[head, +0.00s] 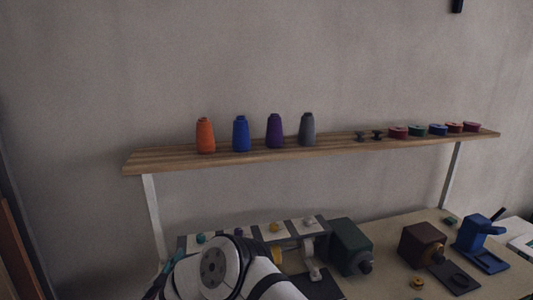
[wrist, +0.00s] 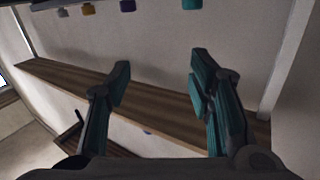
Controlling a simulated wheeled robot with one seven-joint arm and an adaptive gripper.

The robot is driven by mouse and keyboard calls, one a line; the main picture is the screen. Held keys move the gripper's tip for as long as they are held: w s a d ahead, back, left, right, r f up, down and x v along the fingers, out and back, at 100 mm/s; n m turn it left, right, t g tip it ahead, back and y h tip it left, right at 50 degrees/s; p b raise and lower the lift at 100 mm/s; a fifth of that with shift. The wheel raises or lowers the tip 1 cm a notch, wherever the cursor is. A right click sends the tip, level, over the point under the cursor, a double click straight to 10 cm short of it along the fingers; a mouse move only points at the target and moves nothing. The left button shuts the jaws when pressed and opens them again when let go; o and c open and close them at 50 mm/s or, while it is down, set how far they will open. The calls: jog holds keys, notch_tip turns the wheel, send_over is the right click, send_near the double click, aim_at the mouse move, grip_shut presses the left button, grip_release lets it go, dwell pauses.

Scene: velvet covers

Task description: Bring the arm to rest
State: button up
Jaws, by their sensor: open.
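My arm (head: 222,270) shows as white rounded links at the bottom middle of the head view, in front of the workbench. My gripper (wrist: 160,66) fills the lower middle of the wrist view. Its two teal and dark fingers stand well apart with nothing between them. Beyond the fingers, the wrist view shows a brown wooden board (wrist: 60,78) against a pale wall. I cannot tell how far the fingers are from it. In the head view my arm hides part of the bench, and the gripper cannot be made out clearly.
Below, a green machine (head: 348,246), a brown machine (head: 421,246) and a blue device (head: 478,240) stand on the bench (head: 399,278).

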jog(key=w+a+r+n+y, duration=0.15)
jog(key=w+r+y, duration=0.25)
jog(key=r, duration=0.6)
jog(key=w+a+r+n+y, duration=0.15)
jog(key=w+r+y, duration=0.25)
jog(key=r, duration=0.6)
jog(key=s+d+r+n+g+y, duration=0.2)
jog(key=d+r+n, duration=0.1)
jog(key=d+r, duration=0.3)
jog(key=s+d+r+n+g+y, duration=0.1)
jog(key=s+d+r+n+y, duration=0.1)
jog(key=d+r, duration=0.35)
jog(key=s+d+r+g+h, duration=0.2)
jog(key=s+d, duration=0.5)
jog(key=d, duration=0.2)
jog(key=s+d+r+g+h, duration=0.1)
jog(key=s+d+r+g, duration=0.15)
jog(key=s+d, duration=0.5)
jog(key=s+d+f+m+g+h, duration=0.2)
jog(key=s+d+f, duration=0.1)
jog(key=s+d, duration=0.75)
jog(key=s+d+f+m+g+h, duration=0.25)
jog(key=s+d, duration=0.45)
jog(key=s, duration=0.6)
jog(key=w+f+b, duration=0.6)
jog(key=w, duration=0.1)
jog(key=shift+f+n+t+y, duration=0.3)
jog(key=shift+n+y, duration=0.05)
